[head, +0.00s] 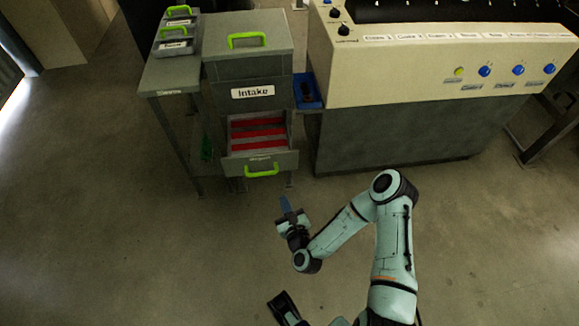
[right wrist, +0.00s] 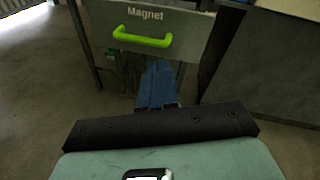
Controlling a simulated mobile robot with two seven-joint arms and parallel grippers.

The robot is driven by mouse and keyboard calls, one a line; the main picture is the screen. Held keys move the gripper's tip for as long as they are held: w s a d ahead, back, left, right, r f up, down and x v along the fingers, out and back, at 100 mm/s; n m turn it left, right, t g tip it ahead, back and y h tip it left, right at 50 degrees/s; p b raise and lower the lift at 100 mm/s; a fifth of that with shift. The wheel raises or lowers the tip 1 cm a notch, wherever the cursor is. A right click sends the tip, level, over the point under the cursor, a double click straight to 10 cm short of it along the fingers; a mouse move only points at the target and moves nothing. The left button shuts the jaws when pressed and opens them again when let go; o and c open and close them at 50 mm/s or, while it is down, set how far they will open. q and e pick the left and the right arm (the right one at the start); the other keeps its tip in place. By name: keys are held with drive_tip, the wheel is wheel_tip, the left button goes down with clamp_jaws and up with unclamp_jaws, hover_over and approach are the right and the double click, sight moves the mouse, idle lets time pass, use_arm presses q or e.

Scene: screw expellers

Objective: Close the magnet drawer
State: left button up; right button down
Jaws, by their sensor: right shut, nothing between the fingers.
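The magnet drawer (head: 264,158) is pulled out from the lower part of the grey cabinet, and several red strips show inside it. Its front has a green handle (head: 262,171). In the right wrist view the front reads "Magnet" (right wrist: 190,25) and the green handle (right wrist: 142,37) is near the top. My right gripper (head: 286,205) is in front of the drawer, slightly to its right, apart from the handle. Its blue fingers (right wrist: 159,68) are shut with nothing between them and point toward the drawer front.
The cabinet (head: 250,70) has an "Intake" label above the drawer. A side table (head: 165,75) with two green-handled trays stands left. A large cream machine (head: 430,75) with knobs stands right, with a blue bin (head: 306,88) between. The floor in front is clear.

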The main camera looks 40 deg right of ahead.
drive_tip(key=d+r+m+h+b, duration=0.1)
drive_tip(key=d+r+m+h, duration=0.1)
drive_tip(key=d+m+h, duration=0.25)
drive_tip(key=b, duration=0.2)
approach(290, 152)
drive_tip(key=shift+m+y, duration=0.35)
drive_tip(key=x, duration=0.5)
drive_tip(key=shift+w+d+r, duration=0.1)
drive_tip(key=shift+w+d, duration=0.1)
drive_tip(key=shift+d, duration=0.1)
use_arm(q)
drive_tip(key=w+a+f+t, duration=0.1)
drive_tip(key=w+a+f, duration=0.1)
drive_tip(key=w+f, duration=0.2)
drive_tip(key=shift+w+f+t+y, duration=0.25)
drive_tip(key=shift+w+t+y, duration=0.05)
use_arm(e)
drive_tip(key=shift+w+d, duration=0.3)
drive_tip(key=shift+w, duration=0.2)
